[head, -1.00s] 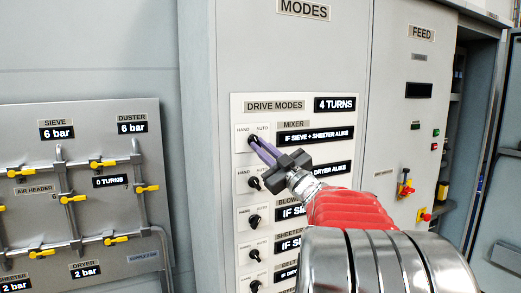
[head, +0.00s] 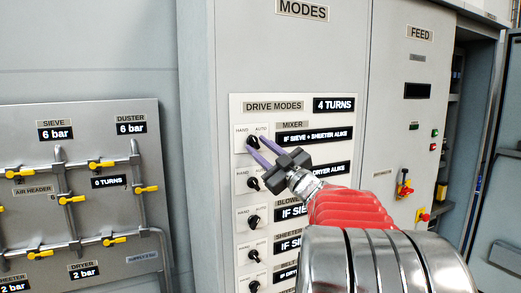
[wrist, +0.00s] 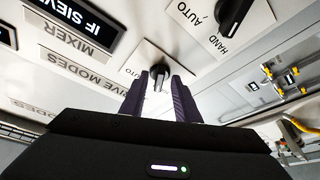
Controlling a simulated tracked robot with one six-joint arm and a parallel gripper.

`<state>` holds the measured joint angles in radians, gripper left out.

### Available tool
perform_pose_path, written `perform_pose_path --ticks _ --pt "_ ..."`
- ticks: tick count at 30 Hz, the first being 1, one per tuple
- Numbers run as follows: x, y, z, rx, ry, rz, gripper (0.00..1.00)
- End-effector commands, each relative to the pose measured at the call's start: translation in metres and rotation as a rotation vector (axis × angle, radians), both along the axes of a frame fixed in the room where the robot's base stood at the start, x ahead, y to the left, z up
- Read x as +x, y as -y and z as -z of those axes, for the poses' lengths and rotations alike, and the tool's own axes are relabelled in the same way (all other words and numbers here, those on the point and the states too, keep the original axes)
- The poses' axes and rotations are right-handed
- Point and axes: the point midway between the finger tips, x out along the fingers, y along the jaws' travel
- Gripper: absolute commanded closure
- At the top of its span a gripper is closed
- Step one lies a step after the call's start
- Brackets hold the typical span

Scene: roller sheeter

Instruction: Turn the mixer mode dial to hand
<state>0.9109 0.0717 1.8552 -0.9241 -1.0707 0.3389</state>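The mixer mode dial (head: 252,142) is a black knob on a white plate under the MIXER label, at the top of the drive modes column. HAND is printed at its upper left and AUTO at its upper right. My gripper (head: 258,140) has its purple fingers spread, one on each side of the knob.
Further similar dials (head: 253,220) continue down the panel. A pipe panel with yellow valves (head: 103,167) stands at the left. The feed cabinet (head: 402,110) and an open door are at the right.

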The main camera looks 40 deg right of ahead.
Motion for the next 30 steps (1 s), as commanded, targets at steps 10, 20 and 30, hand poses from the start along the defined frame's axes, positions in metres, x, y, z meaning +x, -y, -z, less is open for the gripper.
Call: perform_pose_path --ticks 10,20,30 --pt "-0.010 0.000 0.004 0.002 0.000 0.002 0.71" --pt "-0.058 -0.003 0.020 0.001 0.000 0.003 0.71" --pt "-0.111 -0.007 0.040 0.001 -0.001 0.003 0.71"
